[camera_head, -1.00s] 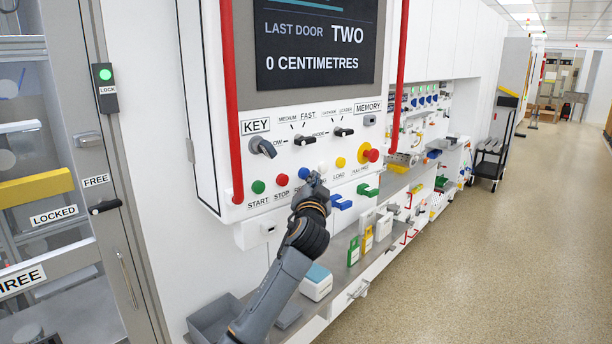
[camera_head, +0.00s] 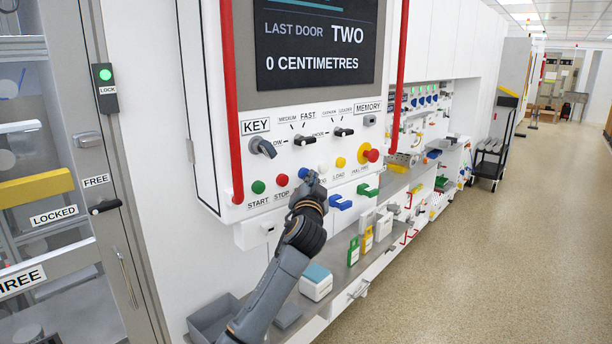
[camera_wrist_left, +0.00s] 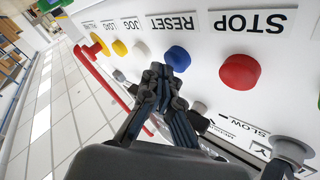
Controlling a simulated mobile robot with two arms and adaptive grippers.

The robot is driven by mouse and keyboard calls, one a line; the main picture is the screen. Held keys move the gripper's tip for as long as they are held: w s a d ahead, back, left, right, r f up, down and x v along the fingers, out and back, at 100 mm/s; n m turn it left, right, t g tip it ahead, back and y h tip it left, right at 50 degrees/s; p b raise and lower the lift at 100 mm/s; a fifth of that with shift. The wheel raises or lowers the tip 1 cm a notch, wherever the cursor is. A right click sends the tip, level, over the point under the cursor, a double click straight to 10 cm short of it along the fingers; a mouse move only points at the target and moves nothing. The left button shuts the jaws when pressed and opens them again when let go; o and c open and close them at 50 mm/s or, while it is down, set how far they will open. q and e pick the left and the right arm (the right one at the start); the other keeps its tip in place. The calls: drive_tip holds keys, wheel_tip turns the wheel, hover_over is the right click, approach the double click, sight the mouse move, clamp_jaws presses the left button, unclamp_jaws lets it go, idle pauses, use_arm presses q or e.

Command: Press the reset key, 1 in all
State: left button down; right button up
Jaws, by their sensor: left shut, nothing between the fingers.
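The reset key is a blue round button (camera_head: 303,173) on the white control panel, between the red STOP button (camera_head: 282,180) and a white button (camera_head: 323,168). In the left wrist view the blue button (camera_wrist_left: 178,58) sits beside its RESET label, which appears upside down. My left gripper (camera_head: 313,181) is shut and empty, with its fingertips right at the blue button in the head view. In the left wrist view the fingertips (camera_wrist_left: 158,73) overlap its lower left edge. I cannot tell whether they touch it. My right gripper is not in view.
A green START button (camera_head: 258,187), a yellow button (camera_head: 340,162) and a red mushroom button (camera_head: 370,155) share the row. Selector knobs sit above. Red vertical rails (camera_head: 231,100) flank the screen. A shelf with boxes lies below. The floor to the right is clear.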

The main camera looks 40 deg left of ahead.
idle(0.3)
use_arm(q)
drive_tip(key=shift+w+a, duration=0.1)
drive_tip(key=shift+a, duration=0.45)
idle(0.4)
idle(0.3)
drive_tip(key=shift+d, duration=0.9)
drive_tip(key=shift+s+d, duration=0.1)
drive_tip(key=shift+s, duration=0.1)
drive_tip(key=shift+s+d, duration=0.25)
drive_tip(key=shift+d, duration=0.95)
drive_tip(key=shift+s+d, duration=0.25)
drive_tip(key=shift+d, duration=0.9)
drive_tip(key=shift+f, duration=0.1)
